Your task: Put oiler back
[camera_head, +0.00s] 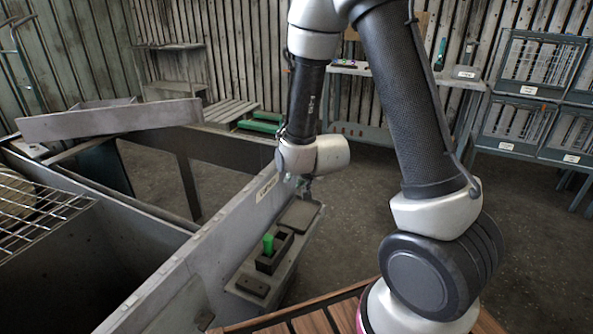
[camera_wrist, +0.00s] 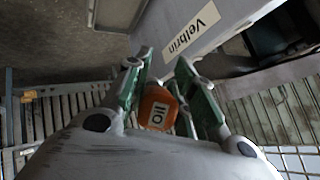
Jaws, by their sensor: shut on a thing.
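My gripper (camera_head: 304,184) hangs beside the grey housing wall, above the small side shelf (camera_head: 285,275). In the wrist view my gripper (camera_wrist: 163,62) has its green fingers shut on an orange oiler (camera_wrist: 158,108) with a white label reading "OIL". The oiler sits between the fingers, close to the palm. It cannot be made out in the head view. On the shelf stands a dark open-topped holder (camera_head: 262,262) with a green item (camera_head: 268,243) upright in it. A flat dark block (camera_head: 252,285) lies at the shelf's near end and a larger dark pad (camera_head: 299,214) at its far end.
The housing wall (camera_head: 215,250) carries a white label, read as "Velbrin" (camera_wrist: 195,28) in the wrist view. A wire grid (camera_head: 35,215) lies over the housing at left. A workbench (camera_head: 355,72) and racks (camera_head: 530,85) stand behind. Floor right of the shelf is clear.

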